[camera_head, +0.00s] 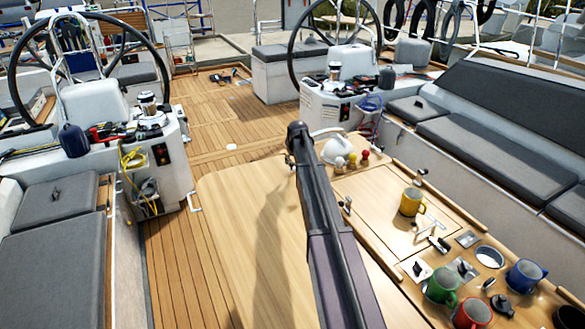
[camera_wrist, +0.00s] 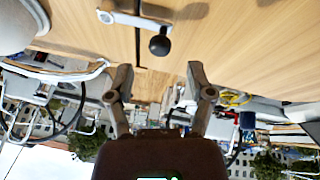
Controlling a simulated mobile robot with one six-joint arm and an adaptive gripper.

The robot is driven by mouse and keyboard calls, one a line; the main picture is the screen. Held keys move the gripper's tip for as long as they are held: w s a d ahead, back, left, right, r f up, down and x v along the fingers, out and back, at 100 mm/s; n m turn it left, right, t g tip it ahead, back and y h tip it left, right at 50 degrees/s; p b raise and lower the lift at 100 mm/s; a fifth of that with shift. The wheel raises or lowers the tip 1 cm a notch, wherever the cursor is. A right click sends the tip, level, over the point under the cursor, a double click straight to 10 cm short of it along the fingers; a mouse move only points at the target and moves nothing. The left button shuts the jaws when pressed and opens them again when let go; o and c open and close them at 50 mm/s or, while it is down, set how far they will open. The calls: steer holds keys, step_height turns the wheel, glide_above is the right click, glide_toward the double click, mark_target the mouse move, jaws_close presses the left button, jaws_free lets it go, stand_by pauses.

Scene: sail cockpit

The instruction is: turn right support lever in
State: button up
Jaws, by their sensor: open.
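In the wrist view, a silver lever (camera_wrist: 135,21) with a black ball knob (camera_wrist: 159,43) sits on the pale wooden table, crossing a dark seam. My gripper (camera_wrist: 160,78) is open and empty, its two fingers apart below the knob in the picture and not touching it. In the head view, one small metal lever (camera_head: 346,204) is at the left side of the table's panel and another (camera_head: 421,172) is at its far right corner. I cannot tell which of them the wrist view shows. My fingers are not clearly visible in the head view.
A yellow mug (camera_head: 411,202) stands on the panel. Green (camera_head: 442,285), red (camera_head: 472,314) and blue (camera_head: 526,275) mugs stand at the near right. A white rounded object (camera_head: 339,150) is beside small coloured knobs. The table's left part (camera_head: 240,200) is bare.

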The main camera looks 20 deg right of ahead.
mark_target(292, 163)
steer(key=shift+b+x, duration=1.55)
steer(key=shift+x, duration=0.5)
jaws_close()
